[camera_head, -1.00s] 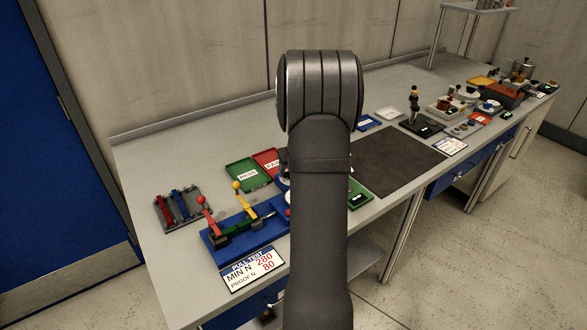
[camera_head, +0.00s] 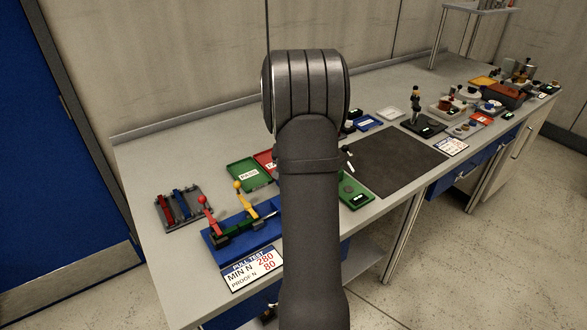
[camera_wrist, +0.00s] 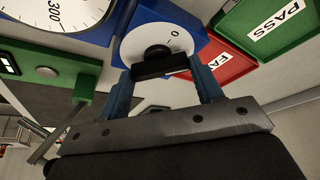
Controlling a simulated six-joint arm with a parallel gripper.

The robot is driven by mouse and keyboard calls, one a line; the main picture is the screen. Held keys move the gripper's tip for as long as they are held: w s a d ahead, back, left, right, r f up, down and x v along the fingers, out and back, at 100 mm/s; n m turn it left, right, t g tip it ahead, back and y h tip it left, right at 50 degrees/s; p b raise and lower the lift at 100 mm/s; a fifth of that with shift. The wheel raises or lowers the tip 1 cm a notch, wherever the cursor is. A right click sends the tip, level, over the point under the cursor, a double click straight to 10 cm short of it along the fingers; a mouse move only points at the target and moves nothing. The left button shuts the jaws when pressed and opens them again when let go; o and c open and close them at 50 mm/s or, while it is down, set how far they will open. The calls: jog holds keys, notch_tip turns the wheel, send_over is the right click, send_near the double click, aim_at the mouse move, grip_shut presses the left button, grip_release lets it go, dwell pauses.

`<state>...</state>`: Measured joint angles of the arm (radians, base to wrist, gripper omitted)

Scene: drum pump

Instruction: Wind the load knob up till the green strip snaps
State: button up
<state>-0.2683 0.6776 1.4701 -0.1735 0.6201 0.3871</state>
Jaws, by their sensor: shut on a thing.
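In the wrist view my gripper (camera_wrist: 163,78) is shut on the black bar-shaped load knob (camera_wrist: 157,61). The knob sits on a round white dial marked 0 (camera_wrist: 174,36), on a blue housing. In the head view my arm hides the gripper and the knob. The blue pull-test base (camera_head: 255,241) shows to the left of my arm, with a red-knobbed lever (camera_head: 203,200) and a yellow-knobbed lever (camera_head: 239,186). A green strip (camera_head: 243,227) appears to lie between the clamps and looks unbroken, but it is small.
A green PASS tray (camera_head: 247,174) and a partly hidden red tray (camera_head: 265,160) lie behind the base. A strip rack (camera_head: 182,208) stands at left. A sign (camera_head: 252,269) is in front. A green box (camera_head: 354,194) and dark mat (camera_head: 398,160) lie to the right.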

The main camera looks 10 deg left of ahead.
dwell(0.3)
jog(key=o, duration=1)
jog(key=v, duration=1.7)
jog(key=shift+s+r, duration=0.1)
jog(key=shift+r, duration=0.2)
